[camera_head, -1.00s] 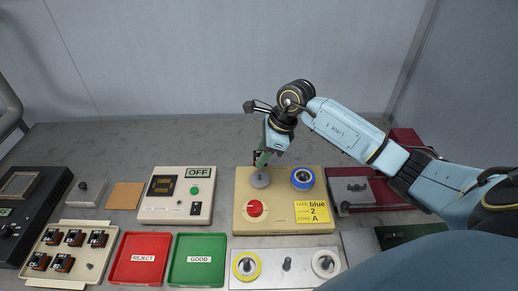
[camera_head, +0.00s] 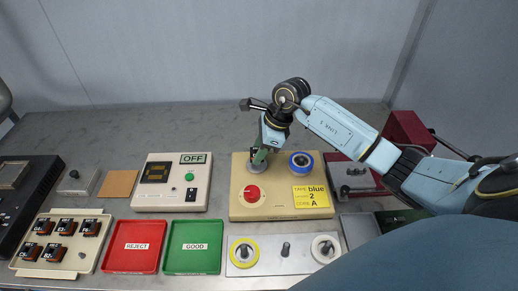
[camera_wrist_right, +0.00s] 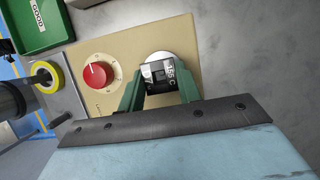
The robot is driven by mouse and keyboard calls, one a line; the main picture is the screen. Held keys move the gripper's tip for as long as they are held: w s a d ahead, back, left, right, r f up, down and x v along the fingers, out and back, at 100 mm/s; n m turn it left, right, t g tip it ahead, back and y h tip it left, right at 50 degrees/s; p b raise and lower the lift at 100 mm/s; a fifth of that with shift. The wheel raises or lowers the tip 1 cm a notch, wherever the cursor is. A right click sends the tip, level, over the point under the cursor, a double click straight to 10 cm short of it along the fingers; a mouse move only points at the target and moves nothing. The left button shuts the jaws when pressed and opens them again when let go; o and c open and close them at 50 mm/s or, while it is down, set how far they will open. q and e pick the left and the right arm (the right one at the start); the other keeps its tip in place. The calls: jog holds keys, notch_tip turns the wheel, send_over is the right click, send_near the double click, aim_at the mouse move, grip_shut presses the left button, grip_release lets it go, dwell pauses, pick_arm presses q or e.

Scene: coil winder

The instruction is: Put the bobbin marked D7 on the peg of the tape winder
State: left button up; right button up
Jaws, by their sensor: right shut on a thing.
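The tape winder (camera_head: 240,203) is a beige box with a red knob, a blue tape roll and a yellow card reading "TAPE blue", "2", "A". At its back left is a pale round seat (camera_head: 254,168); its peg is hidden. My right gripper (camera_head: 259,154) is directly over this seat. In the wrist view its green fingers are shut on a small dark bobbin (camera_wrist_right: 160,75) with pale labels; a 7 shows, but the full mark is unclear. The bobbin overlaps the seat, and I cannot tell whether they touch. My left gripper is not in view.
A beige tray (camera_head: 90,262) at left holds several dark marked parts and one empty place. Red REJECT (camera_head: 132,262) and green GOOD (camera_head: 200,262) trays lie at front. A box reading OFF (camera_head: 150,201) stands left of the winder; a plate with rolls (camera_head: 262,264) lies before it.

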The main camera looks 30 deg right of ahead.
jog(key=shift+f, duration=0.15)
jog(key=shift+f+b, duration=0.9)
jog(key=o, duration=1)
jog(key=shift+o, duration=0.2)
jog(key=shift+r, duration=0.1)
jog(key=v, duration=1.3)
jog(key=shift+d+r, duration=0.1)
